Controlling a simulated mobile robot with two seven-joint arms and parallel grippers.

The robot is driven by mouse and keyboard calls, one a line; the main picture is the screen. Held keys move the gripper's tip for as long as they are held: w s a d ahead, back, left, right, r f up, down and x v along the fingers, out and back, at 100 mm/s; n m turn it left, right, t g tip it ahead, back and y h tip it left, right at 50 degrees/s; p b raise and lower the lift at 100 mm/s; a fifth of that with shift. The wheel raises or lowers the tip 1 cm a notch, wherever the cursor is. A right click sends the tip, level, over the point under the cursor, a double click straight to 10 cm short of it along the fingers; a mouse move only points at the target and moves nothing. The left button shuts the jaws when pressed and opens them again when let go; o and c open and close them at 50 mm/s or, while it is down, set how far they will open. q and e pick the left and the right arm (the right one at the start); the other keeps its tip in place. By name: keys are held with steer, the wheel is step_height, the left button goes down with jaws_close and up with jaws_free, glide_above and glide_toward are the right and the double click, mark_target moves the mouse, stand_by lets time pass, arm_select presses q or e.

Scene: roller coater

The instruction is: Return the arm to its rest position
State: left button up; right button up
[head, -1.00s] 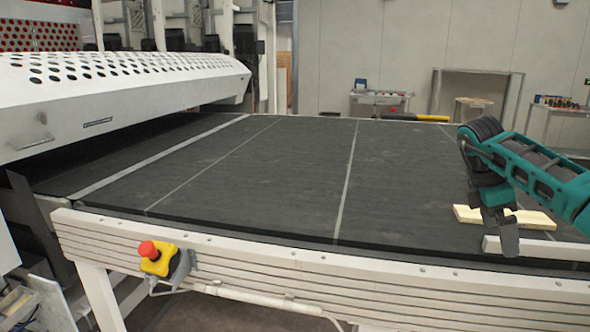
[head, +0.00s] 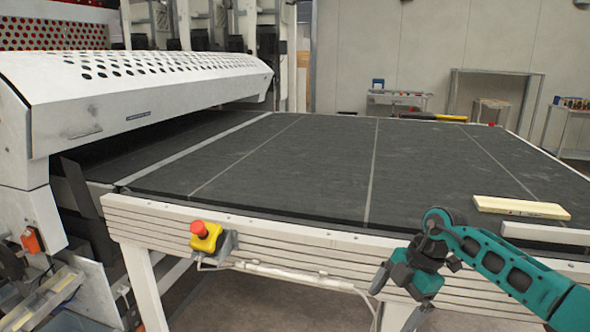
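My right arm comes in from the right, teal and dark grey. Its gripper (head: 398,290) hangs low in front of the white side rail of the conveyor table, outside the belt. The fingers are small and dark, so whether they are open or shut is unclear; I see nothing held. My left gripper is not in view. A pale wooden board (head: 521,207) lies flat on the dark belt (head: 290,175) at the right, apart from my gripper.
The white coater machine (head: 130,95) stands at the left over the belt. A red emergency button on a yellow box (head: 205,236) juts from the rail (head: 300,250). A white bar (head: 545,234) lies at the right edge. The middle of the belt is clear.

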steer(key=s+a+m+t+y, duration=0.1)
steer(key=s+a+t+y, duration=0.25)
steer(key=a, duration=0.25)
steer(key=s+a+r+m+t+y, duration=0.1)
steer(key=s+a+t+y, duration=0.1)
steer(key=a+y, duration=0.4)
steer(key=s+a+m+t+y, duration=0.1)
steer(key=s+a+t+y, duration=0.2)
steer(key=a, duration=0.4)
steer(key=s+d+f+m+t+h, duration=0.5)
steer(key=s+d+f+m+h, duration=0.3)
steer(key=d+f+m+h, duration=0.4)
steer(key=d+m+h, duration=0.1)
steer(key=m, duration=0.2)
steer(key=shift+s+d+f+m, duration=0.2)
steer(key=shift+s+f+m, duration=0.1)
steer(key=shift+s+f, duration=0.1)
steer(key=s+d+f+g, duration=0.1)
steer(key=s, duration=0.1)
steer(key=s+f+m+h, duration=0.1)
steer(key=s+f, duration=0.1)
steer(key=s+d+f+g, duration=0.1)
steer(key=s, duration=0.1)
steer(key=shift+s+d+f+g+h, duration=0.3)
steer(key=shift+s+g+h, duration=0.05)
steer(key=shift+c, duration=0.3)
